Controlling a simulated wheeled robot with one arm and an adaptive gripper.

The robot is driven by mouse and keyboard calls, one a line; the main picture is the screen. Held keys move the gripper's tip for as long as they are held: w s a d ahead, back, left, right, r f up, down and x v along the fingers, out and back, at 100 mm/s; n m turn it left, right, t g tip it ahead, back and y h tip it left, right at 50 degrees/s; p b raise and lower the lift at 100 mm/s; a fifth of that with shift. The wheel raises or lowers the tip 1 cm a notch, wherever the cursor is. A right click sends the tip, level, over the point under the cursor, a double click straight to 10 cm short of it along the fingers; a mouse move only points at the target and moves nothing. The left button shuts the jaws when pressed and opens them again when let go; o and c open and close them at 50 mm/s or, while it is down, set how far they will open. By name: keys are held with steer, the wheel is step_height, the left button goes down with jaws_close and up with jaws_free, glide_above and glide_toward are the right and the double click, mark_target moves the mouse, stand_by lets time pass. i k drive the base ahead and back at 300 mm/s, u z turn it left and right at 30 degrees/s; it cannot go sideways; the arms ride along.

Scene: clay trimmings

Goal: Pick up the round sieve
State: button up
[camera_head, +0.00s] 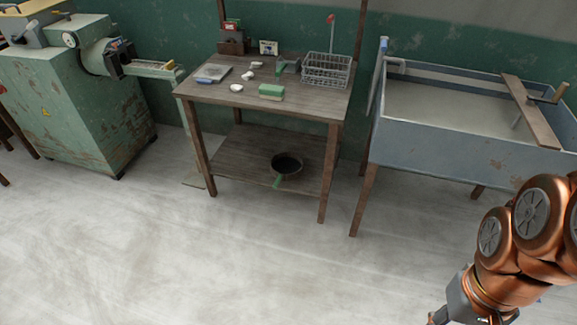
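My arm comes in at the lower right. Only a bit of my gripper (438,318) shows at the bottom edge, well to the right of the sieve and apart from it. Its fingers are mostly cut off, so its opening is hidden.
The tabletop (310,100) above the shelf holds a wire basket (327,71), a green block (271,91) and several small pale lumps. Table legs flank the shelf. A blue-grey basin (450,150) stands right, a green machine (75,105) left. The floor (220,255) in front is clear.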

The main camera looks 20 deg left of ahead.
mark_target(284, 165)
steer(key=k, duration=1.25)
steer(key=u, duration=0.95)
steer(key=i, duration=0.95)
steer(key=u, duration=1.15)
steer(key=i, duration=2.95)
steer(key=z, duration=1.75)
steer(key=i, duration=0.75)
steer(key=z, duration=0.8)
